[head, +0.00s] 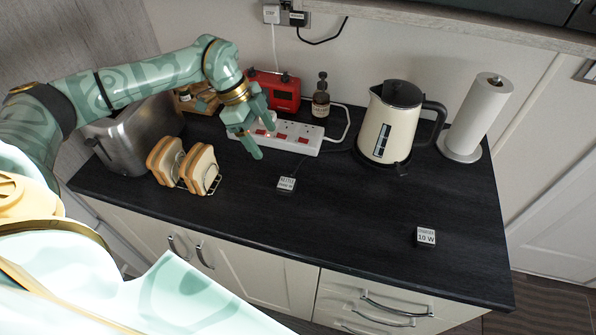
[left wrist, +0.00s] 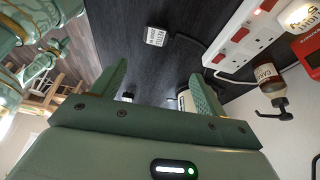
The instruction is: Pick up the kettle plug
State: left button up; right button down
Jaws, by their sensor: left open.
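The kettle plug (head: 287,184), a small pale block with a printed kettle label and a dark cord, lies on the dark worktop in front of the power strip. It also shows in the left wrist view (left wrist: 156,36), beyond my fingers. My left gripper (head: 265,142) is open and empty, above the worktop, behind and to the left of the plug, apart from it. Its two green fingers show in the left wrist view (left wrist: 158,72). The cream kettle (head: 388,130) stands upright on its base to the right. My right gripper is not in view.
The white power strip (head: 298,140) with red switches lies behind the plug. A red radio (head: 282,92), a brown pump bottle (head: 320,98), a toast rack (head: 186,166), a toaster (head: 135,137) and a paper towel roll (head: 480,115) stand around. A 10 W plug (head: 426,237) lies front right. The front middle is clear.

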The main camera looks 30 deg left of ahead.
pick_arm(q)
send_near(285, 183)
jog(key=x, duration=0.4)
jog(key=shift+w+d+b, duration=0.15)
jog(key=shift+d+b, duration=0.1)
jog(key=shift+b, duration=0.1)
jog(key=shift+f, duration=0.35)
jog(key=x, duration=0.4)
jog(key=shift+f+b, duration=0.3)
jog(key=shift+f, duration=0.1)
jog(key=c, duration=1.1)
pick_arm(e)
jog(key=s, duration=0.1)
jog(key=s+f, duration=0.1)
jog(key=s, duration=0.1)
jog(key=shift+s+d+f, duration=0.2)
